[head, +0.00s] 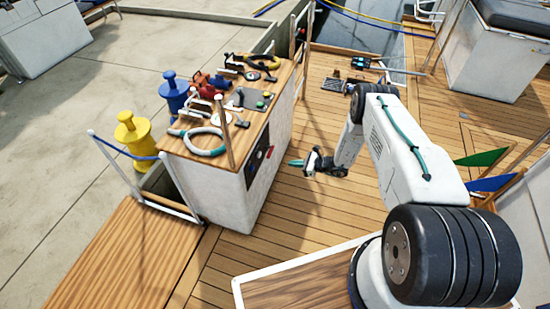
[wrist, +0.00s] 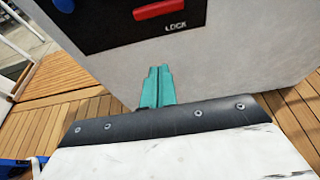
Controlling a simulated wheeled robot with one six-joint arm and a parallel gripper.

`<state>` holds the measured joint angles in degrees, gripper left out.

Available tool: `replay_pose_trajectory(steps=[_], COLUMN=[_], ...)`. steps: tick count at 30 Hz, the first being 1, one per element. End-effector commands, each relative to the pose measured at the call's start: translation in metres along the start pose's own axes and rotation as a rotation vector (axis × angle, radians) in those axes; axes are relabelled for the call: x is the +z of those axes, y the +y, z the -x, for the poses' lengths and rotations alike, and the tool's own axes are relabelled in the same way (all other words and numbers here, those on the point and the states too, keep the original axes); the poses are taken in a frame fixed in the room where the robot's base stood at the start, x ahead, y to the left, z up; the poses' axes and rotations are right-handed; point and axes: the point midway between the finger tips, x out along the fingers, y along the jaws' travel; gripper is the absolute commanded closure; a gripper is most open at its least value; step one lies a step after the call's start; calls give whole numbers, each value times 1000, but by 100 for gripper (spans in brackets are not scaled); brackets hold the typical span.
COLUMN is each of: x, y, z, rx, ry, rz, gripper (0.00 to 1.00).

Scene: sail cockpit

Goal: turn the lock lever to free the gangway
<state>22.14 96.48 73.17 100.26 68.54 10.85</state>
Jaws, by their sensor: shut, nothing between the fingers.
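The red lock lever (wrist: 156,10) lies nearly level on a black panel marked LOCK at the top of the wrist view. The black panel (head: 258,160) is on the white side of the console in the head view; the lever is too small there to make out well. My gripper (wrist: 158,72) has teal fingers, shut together and empty, below the lever and apart from it in the picture. In the head view my gripper (head: 297,163) is to the right of the panel, above the deck. The gangway (head: 110,255) is a wooden board at the lower left.
The console top (head: 176,142) carries tools, a hose loop and cables. A yellow bollard (head: 135,135) and a blue bollard (head: 173,92) stand on the quay behind it. Open wooden deck (head: 310,215) lies right of the console. Green and blue flags (head: 482,157) are at right.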

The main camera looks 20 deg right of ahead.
Motion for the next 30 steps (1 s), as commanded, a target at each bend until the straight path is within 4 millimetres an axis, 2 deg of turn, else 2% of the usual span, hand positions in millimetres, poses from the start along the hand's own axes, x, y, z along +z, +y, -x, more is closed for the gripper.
replay_pose_trajectory(steps=[8,11,21,26,30], x=[0,0,0,0,19], y=[0,1,2,2,0], z=[-4,-16,-78,-103,-95], rx=[3,5,5,5,2], ry=[0,1,0,0,-1], rz=[2,3,3,3,2], gripper=[100,100,100,100,100])
